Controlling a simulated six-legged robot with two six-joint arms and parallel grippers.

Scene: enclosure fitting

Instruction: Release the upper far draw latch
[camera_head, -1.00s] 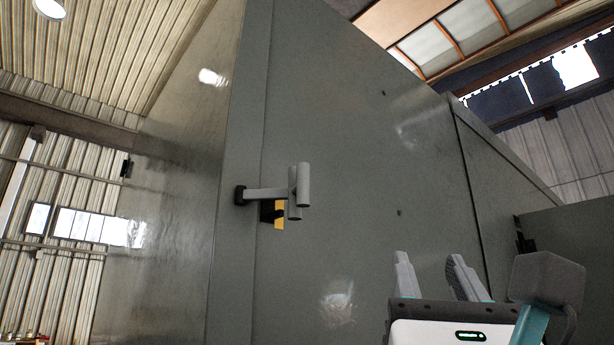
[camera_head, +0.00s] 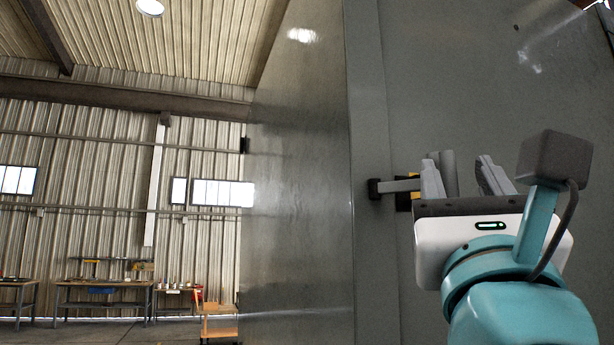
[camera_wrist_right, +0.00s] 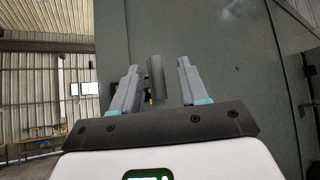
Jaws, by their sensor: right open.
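The draw latch (camera_head: 398,185) is a grey arm with an upright cylindrical handle, on a black mount at the edge of the grey enclosure (camera_head: 440,80). A bit of yellow shows beside it, mostly covered by my gripper. My right gripper (camera_head: 460,168) is open, its two grey fingers pointing at the enclosure in front of the latch. In the right wrist view the latch handle (camera_wrist_right: 156,80) appears between the open fingers, nearer the left one. I see no contact; the depth gap to the handle is hard to judge. My left gripper is not in view.
The enclosure's glossy side face (camera_head: 300,190) runs back to the left, with a small dark fitting (camera_head: 245,145) at its far edge. Workbenches (camera_head: 100,290) and an orange-topped stand (camera_head: 218,322) are far off by the wall.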

